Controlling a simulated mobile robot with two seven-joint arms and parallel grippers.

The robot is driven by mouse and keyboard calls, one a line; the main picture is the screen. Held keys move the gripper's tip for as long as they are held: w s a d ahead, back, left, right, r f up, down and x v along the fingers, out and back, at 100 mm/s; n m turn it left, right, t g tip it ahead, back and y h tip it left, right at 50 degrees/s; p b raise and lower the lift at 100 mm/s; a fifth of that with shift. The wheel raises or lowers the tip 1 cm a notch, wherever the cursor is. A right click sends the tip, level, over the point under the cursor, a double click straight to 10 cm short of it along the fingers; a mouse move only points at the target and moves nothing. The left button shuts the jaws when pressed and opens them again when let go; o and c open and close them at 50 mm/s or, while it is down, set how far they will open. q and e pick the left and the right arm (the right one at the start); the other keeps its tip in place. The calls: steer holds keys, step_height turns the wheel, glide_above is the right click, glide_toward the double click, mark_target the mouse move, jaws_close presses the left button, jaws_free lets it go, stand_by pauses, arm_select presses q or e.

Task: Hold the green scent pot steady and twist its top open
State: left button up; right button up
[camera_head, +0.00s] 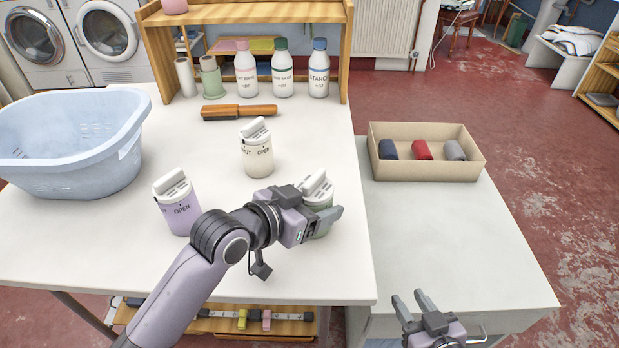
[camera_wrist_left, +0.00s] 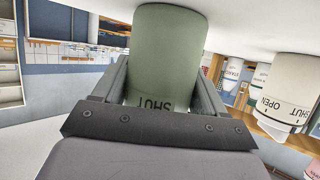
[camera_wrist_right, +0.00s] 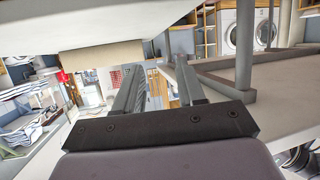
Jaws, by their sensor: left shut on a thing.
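The green scent pot (camera_head: 317,187) stands at the right part of the white table, its ridged white top upright. My left gripper (camera_head: 323,223) is shut around its body from the left side. In the left wrist view the green pot (camera_wrist_left: 166,50) appears upside down between both fingers, with SHUT printed near its rim. Its top is hidden there behind the gripper. My right gripper (camera_head: 412,301) is open and empty, low at the front right, apart from the pot. In the right wrist view its two fingers (camera_wrist_right: 158,88) have a gap between them.
A cream pot (camera_head: 257,158) and a lilac pot (camera_head: 178,208) stand nearby. A blue basket (camera_head: 75,160), a brush (camera_head: 239,112) and several bottles (camera_head: 283,75) are further back. A lower surface (camera_head: 445,245) at the right carries a tan tray (camera_head: 440,172) with rolled cloths; its front is clear.

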steer(key=w+a+r+n+t+y, duration=0.2)
steer(key=w+a+r+y, duration=0.1)
steer(key=w+r, duration=0.45)
steer(key=w+a+r+n+t+y, duration=0.25)
steer(key=w+r, duration=0.35)
steer(key=r, duration=0.3)
steer(key=w+a+r+n+g+y, duration=0.3)
steer(key=r+n+y, duration=0.25)
steer(key=r, duration=0.25)
steer(key=w+a+r+n+g+y, duration=0.35)
steer(key=r+n+y, duration=0.2)
steer(key=r, duration=0.25)
step_height(320, 180, up, 3)
steer(key=n+g+h, duration=1.1)
steer(key=h, duration=0.9)
glide_above(309, 183)
step_height(309, 183, down, 11)
steer(key=shift+f, duration=0.2)
